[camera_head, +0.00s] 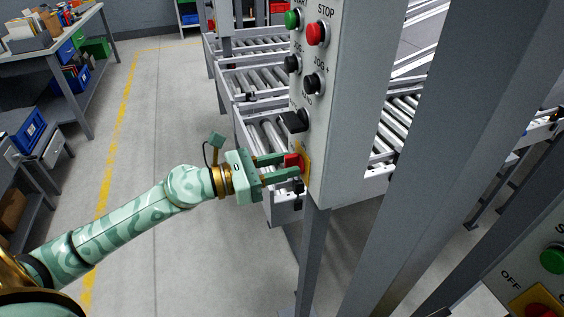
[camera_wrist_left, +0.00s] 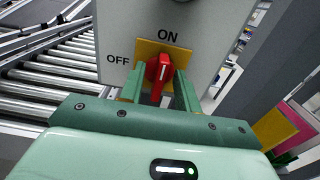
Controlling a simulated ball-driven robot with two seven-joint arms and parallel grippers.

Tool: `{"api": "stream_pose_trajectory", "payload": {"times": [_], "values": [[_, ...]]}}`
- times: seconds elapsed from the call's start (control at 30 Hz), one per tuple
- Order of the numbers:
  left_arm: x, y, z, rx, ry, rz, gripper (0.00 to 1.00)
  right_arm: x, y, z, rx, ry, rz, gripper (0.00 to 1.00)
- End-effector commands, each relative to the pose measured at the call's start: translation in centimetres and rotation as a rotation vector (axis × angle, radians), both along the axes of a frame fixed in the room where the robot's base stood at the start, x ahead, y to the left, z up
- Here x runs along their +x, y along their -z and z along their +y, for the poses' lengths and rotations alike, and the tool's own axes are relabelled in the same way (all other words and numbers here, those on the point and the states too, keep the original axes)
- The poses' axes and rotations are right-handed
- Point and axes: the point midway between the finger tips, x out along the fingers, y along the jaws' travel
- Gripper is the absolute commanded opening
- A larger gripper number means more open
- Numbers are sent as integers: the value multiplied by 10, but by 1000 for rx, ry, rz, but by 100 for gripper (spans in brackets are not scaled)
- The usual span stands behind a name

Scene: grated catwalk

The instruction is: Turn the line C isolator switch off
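The red isolator switch handle (camera_wrist_left: 160,68) sits on a yellow plate (camera_wrist_left: 147,49) low on a grey control box. In the left wrist view ON is printed above it and OFF to its left. The handle stands nearly upright, its white mark towards ON. My left gripper (camera_head: 295,166) reaches the switch from the left. In the left wrist view its fingers (camera_wrist_left: 158,85) stand on either side of the handle, with gaps, so it is open around it. In the head view the fingers partly hide the red handle (camera_head: 292,160). No line letter is readable. My right gripper is not in view.
The control box (camera_head: 350,110) also carries a green button (camera_head: 292,19), a red STOP button (camera_head: 317,33) and black knobs above the switch. Grey posts stand to its right. Roller conveyors (camera_head: 262,82) lie behind. A second panel (camera_head: 555,284) shows at lower right.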

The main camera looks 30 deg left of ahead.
Motion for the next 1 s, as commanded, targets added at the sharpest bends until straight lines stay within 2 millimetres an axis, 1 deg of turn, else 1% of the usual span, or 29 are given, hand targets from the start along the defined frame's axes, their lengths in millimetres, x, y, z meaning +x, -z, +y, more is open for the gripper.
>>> {"api": "stream_pose_trajectory", "payload": {"times": [0.27, 0.3, 0.37, 0.4, 0.43, 0.77, 1.0], "values": [[2, 1, -2, 1, 0, 1, 33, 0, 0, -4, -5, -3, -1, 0], [2, 1, -2, 1, 0, 1, 30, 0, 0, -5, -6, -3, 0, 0], [2, 1, -2, 1, 0, 1, 13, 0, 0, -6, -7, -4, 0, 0], [2, 1, -2, 1, 0, 1, 2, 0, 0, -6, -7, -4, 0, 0], [2, 1, -2, 1, 0, 1, 0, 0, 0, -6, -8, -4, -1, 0], [2, 0, -1, -16, -1, 14, 0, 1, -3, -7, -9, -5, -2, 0], [2, -2, -1, -98, -1, 87, 0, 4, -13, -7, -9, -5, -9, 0]]}}
